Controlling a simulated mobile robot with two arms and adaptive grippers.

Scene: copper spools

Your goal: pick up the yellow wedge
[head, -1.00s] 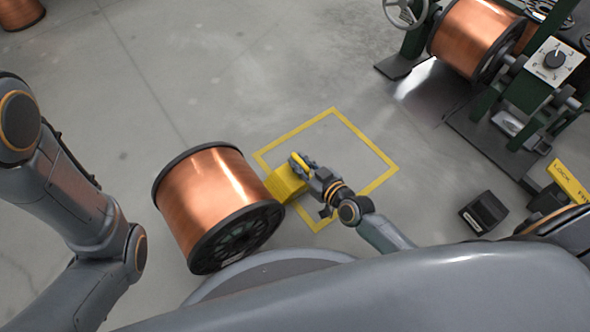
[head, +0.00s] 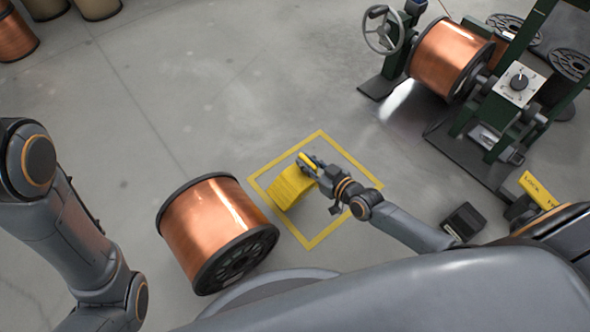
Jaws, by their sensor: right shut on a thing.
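The yellow wedge (head: 289,187) is in the middle of the head view, inside the left part of the yellow floor square. My right gripper (head: 308,166) is shut on the wedge at its upper right end. A gap of floor shows between the wedge and the copper spool (head: 212,222) at its lower left. I cannot tell whether the wedge is clear of the floor. My left arm (head: 70,225) comes in at the left edge; its gripper is out of view.
A yellow square (head: 365,173) is marked on the floor. A winding machine with a copper spool (head: 450,58) and handwheel (head: 383,30) stands at upper right. A dark box (head: 463,222) lies at right. More spools (head: 14,38) stand at upper left. The upper middle floor is clear.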

